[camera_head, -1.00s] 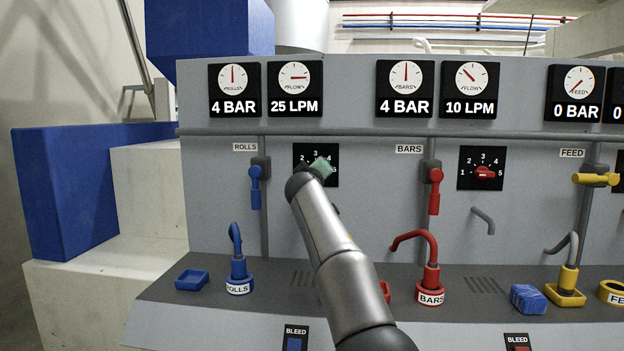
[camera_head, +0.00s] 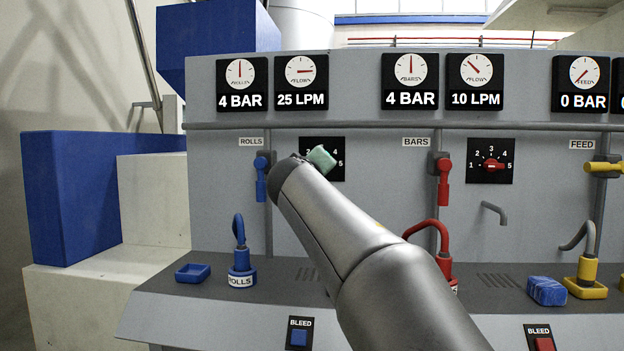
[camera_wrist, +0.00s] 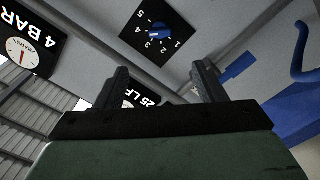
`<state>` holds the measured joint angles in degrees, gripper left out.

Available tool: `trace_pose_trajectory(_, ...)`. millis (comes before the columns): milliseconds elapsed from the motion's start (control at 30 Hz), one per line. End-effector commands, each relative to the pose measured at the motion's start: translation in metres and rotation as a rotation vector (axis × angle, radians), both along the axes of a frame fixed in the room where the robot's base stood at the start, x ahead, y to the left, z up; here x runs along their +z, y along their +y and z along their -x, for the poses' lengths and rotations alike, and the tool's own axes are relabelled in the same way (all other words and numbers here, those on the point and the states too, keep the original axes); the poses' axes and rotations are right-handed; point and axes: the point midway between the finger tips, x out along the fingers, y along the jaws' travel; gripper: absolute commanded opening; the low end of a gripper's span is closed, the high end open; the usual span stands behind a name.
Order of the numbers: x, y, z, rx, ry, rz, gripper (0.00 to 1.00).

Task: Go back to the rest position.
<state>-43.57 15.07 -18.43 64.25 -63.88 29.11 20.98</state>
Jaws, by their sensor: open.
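My gripper (camera_wrist: 163,84) shows in the wrist view with its two dark fingers spread apart and nothing between them. In the head view only its green body (camera_head: 321,158) shows past the end of my arm; its fingers are hidden there. It is in front of the rolls flow dial (camera_head: 337,171), covering part of it. The wrist view shows this dial's blue knob (camera_wrist: 160,31) beyond the fingertips, apart from them.
The grey panel (camera_head: 225,160) carries gauges, valves and dials. A blue rolls handle (camera_head: 261,180) hangs left of my gripper, and a red bars handle (camera_head: 444,182) to its right. Below, the ledge holds a blue hose coupling (camera_head: 241,262), a blue tray (camera_head: 193,272) and a blue block (camera_head: 547,291).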

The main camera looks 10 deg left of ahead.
Motion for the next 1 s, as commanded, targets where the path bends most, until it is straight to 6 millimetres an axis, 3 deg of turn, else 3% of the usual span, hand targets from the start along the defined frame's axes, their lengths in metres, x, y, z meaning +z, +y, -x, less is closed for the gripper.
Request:
trace_pose_trajectory(367,0.001,-0.005,0.001,-0.007,0.011,-0.004,0.64)
trace_pose_trajectory(467,0.0,-0.029,-0.001,-0.039,0.077,-0.026,0.64)
trace_pose_trajectory(600,-0.019,-0.095,0.012,-0.133,0.29,-0.097,0.64)
trace_pose_trajectory(667,-0.034,-0.126,0.028,-0.182,0.406,-0.138,0.64)
trace_pose_trajectory(767,-0.061,-0.168,0.069,-0.258,0.601,-0.207,0.64)
trace_pose_trajectory(867,-0.086,-0.2,0.123,-0.329,0.79,-0.278,0.64)
trace_pose_trajectory(1000,-0.113,-0.228,0.217,-0.423,1.049,-0.385,0.64)
